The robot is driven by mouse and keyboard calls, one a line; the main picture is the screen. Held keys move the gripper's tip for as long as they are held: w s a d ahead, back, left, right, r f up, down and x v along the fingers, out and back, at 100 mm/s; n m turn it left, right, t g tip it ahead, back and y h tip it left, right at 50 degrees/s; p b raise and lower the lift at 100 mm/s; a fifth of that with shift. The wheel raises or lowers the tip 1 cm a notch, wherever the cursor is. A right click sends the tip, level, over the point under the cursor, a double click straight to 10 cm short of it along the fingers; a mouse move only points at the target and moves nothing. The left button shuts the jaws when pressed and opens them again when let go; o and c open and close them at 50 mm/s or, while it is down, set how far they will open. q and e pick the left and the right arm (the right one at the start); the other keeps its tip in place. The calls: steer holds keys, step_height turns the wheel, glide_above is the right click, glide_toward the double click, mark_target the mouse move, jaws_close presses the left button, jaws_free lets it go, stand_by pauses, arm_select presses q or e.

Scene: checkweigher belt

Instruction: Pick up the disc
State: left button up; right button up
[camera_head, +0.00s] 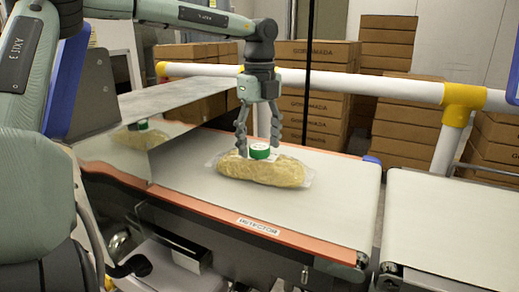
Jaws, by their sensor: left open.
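A small disc (259,151), green around its side with a pale top, rests on a clear-wrapped, yellowish bag (268,171) lying on the belt. My left gripper (260,147) points down from above, its two fingers apart on either side of the disc. I cannot tell whether either finger touches the disc or the bag. My right gripper is not in view.
The bag lies on the white detector belt (315,210), with bare belt around it. A shiny metal plate (165,108) borders the belt at left. A second belt (450,220) is at right. A white rail with yellow joints (380,86) and stacked cartons stand behind.

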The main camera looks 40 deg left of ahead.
arm_select(q)
steer(key=shift+c, duration=0.4)
steer(key=c, duration=1.2)
